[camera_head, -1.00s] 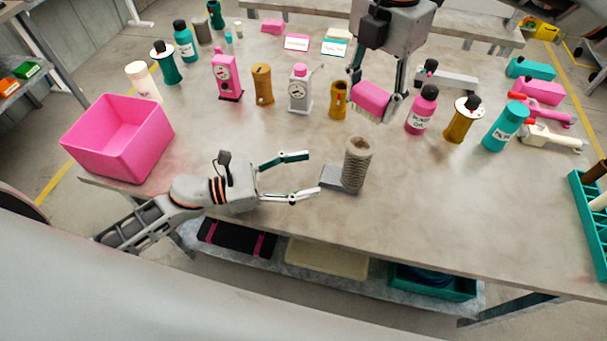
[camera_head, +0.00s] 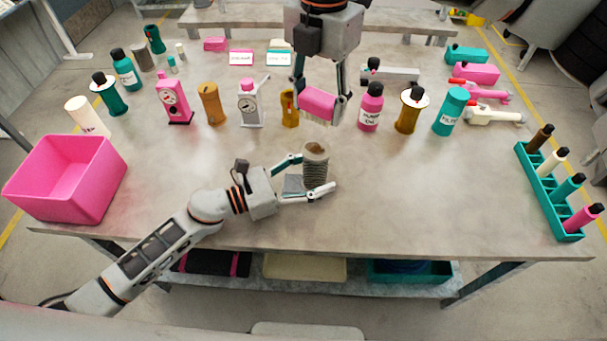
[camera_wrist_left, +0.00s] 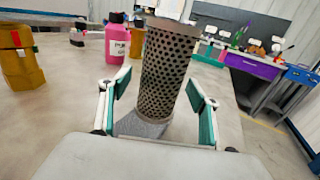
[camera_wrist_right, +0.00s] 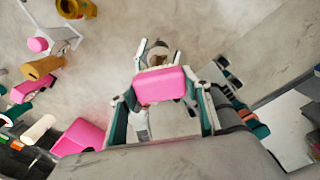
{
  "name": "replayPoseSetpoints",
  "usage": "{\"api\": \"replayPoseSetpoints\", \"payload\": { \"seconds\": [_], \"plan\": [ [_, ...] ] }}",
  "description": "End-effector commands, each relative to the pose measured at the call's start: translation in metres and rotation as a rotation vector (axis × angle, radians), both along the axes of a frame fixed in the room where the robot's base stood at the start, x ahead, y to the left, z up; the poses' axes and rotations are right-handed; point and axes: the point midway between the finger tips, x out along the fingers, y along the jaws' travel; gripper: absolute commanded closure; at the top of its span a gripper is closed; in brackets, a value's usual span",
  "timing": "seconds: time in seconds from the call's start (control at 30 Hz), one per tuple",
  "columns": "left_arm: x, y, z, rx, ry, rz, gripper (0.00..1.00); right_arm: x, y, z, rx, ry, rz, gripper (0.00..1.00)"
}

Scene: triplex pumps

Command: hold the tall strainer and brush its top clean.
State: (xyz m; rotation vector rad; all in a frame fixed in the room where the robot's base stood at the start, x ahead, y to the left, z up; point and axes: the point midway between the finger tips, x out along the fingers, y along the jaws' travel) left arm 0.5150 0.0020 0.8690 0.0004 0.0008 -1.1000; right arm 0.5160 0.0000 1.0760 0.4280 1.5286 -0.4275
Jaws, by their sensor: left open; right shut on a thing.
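The tall strainer (camera_head: 316,168) is a grey-brown perforated cylinder standing upright near the table's front middle. In the right wrist view the brush (camera_wrist_right: 160,85) partly hides the strainer.
Behind stands a row of bottles and pumps, including a pink bottle (camera_head: 370,106) and a brown pump (camera_head: 290,108). A pink bin (camera_head: 66,178) is at the left, a teal rack (camera_head: 545,190) at the right.

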Motion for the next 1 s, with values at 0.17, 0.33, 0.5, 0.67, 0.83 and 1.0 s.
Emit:
{"api": "replayPoseSetpoints", "payload": {
  "seconds": [0.17,0.33,0.5,0.67,0.83,1.0],
  "plan": [
    [0.001,-0.002,0.000,0.000,0.000,0.000,0.38,0.000,0.000,0.000,0.000,0.000,0.000,0.70],
    [0.001,-0.001,0.000,0.000,0.000,0.000,0.51,0.000,0.000,0.000,0.000,0.000,0.000,0.70],
    [0.001,-0.001,0.000,0.000,0.000,0.000,0.82,0.000,0.000,0.000,0.000,0.000,0.000,0.70],
    [0.001,-0.001,0.000,0.000,0.000,0.000,0.82,0.000,0.000,0.000,0.000,0.000,0.000,0.70],
    [0.001,-0.001,0.000,-0.001,0.000,0.000,0.82,-0.001,0.000,0.000,-0.001,-0.001,0.001,0.70],
    [0.001,-0.001,0.000,0.000,0.000,0.000,0.82,-0.019,-0.001,-0.005,-0.002,-0.008,0.006,0.70]
  ]
}}
